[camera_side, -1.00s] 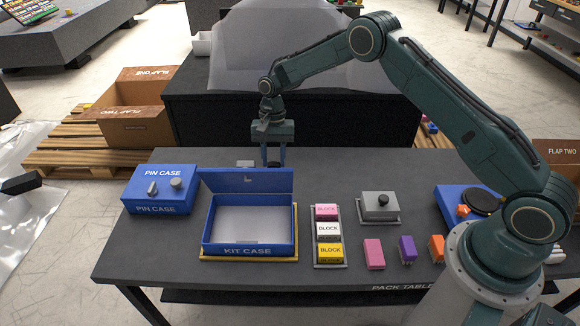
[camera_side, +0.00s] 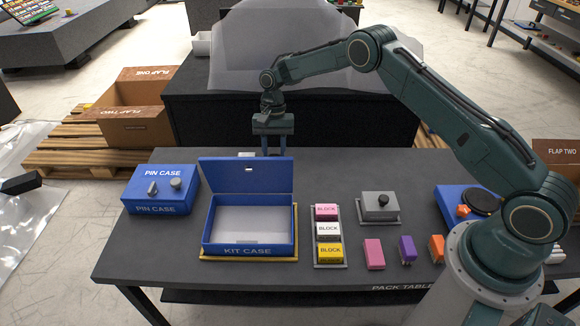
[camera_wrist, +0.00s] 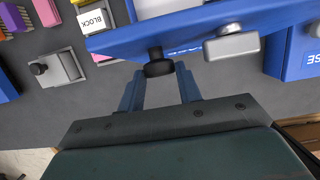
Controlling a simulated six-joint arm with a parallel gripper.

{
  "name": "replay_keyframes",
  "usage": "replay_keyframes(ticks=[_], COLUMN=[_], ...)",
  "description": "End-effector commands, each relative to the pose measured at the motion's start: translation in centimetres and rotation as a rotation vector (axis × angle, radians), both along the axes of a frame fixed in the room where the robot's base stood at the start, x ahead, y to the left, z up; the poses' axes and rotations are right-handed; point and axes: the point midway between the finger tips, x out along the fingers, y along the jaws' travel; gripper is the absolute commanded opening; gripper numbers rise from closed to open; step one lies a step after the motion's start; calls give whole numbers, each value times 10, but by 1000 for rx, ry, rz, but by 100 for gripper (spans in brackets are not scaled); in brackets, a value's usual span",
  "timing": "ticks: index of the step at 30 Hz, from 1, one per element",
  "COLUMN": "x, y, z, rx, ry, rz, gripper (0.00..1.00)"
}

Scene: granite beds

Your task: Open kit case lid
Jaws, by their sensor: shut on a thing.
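The blue kit case (camera_side: 248,251) stands on the table with its lid (camera_side: 246,180) raised at the back edge. The lid's inner face and the pale, empty-looking case floor show in the side view. My gripper (camera_side: 274,153) is behind the lid, its fingertips hidden by it. In the wrist view my gripper (camera_wrist: 158,80) is shut on the black knob (camera_wrist: 158,66) on the lid's outer face. A grey block-shaped fitting (camera_wrist: 231,46) sits beside the knob on the lid (camera_wrist: 190,32).
The blue pin case (camera_side: 160,191) stands close on the left. A tray of blocks (camera_side: 328,263) lies right of the kit case, with a grey knobbed box (camera_side: 380,207) and small coloured pieces beyond. The table behind the lid is mostly clear.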

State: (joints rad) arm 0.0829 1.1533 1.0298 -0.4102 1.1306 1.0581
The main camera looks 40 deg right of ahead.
Motion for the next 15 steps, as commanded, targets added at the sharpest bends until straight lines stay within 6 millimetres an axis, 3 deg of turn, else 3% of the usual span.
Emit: replay_keyframes(ticks=[15], x=[6], y=[-6], z=[-1], rx=[3], ry=[0], rz=[-8], gripper=[18])
